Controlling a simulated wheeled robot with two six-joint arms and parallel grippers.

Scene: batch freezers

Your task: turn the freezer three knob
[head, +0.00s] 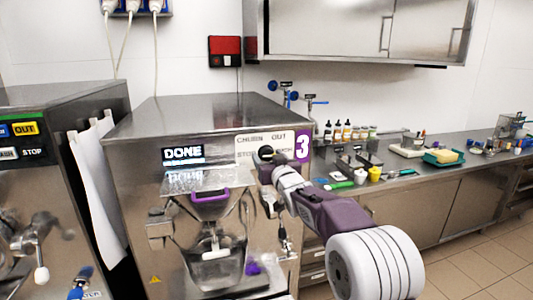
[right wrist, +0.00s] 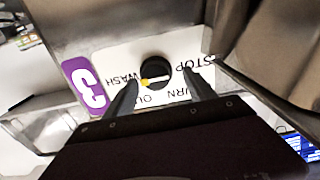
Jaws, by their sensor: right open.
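Freezer three (head: 190,115) is a steel machine with a purple "3" label (head: 303,147) and a display reading "DONE". Its black round knob (head: 266,153) sits on a white panel with words; it also shows in the right wrist view (right wrist: 155,70). There its pale and yellow mark lies across the knob, yellow end on the WASH side. My right gripper (right wrist: 161,88) is open, its dark fingers to either side of the knob in that view, with visible gaps. I cannot tell whether they reach the knob's depth. In the head view my right gripper covers part of the panel. My left gripper is not in view.
Another freezer (head: 70,150) stands at the left, with a white cloth (head: 95,185) between the two. A steel counter (head: 405,180) with bottles and trays runs to the right. Freezer three's hopper front with a purple-edged part (head: 210,197) juts out below the panel.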

